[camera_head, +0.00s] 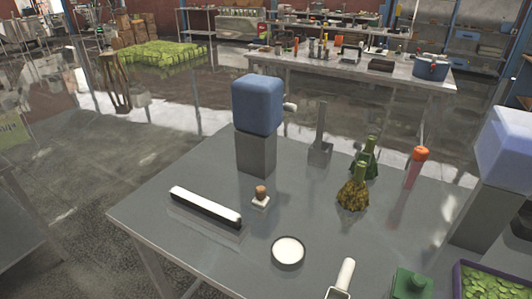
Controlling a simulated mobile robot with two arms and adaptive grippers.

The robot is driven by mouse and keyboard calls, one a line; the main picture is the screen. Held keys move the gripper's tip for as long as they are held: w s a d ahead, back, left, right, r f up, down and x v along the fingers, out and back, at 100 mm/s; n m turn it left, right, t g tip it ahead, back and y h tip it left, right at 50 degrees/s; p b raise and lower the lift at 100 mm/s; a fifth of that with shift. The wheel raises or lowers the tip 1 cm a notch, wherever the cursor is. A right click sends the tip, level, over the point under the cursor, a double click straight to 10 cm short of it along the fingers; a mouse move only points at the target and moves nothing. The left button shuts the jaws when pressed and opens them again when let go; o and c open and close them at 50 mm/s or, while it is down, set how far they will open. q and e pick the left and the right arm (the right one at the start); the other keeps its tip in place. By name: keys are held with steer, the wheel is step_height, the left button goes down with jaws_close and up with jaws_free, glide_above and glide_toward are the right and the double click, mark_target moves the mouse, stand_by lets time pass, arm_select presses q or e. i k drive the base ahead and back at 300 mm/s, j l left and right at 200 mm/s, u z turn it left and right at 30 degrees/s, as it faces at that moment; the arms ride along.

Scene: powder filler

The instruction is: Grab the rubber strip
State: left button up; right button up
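A long narrow strip, black with a white top face (204,206), lies on the left part of the grey table (225,262). It looks like the rubber strip. It runs at a slant from upper left to lower right, with its whole length in sight and nothing on top of it. Neither of my grippers shows in the head view.
Behind the strip stands a grey block with a blue rounded top (257,105). To its right are a small brown-knobbed piece (261,196) and a round white dish (288,251).

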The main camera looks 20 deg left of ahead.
mark_target(231, 217)
steer(key=u, duration=1.35)
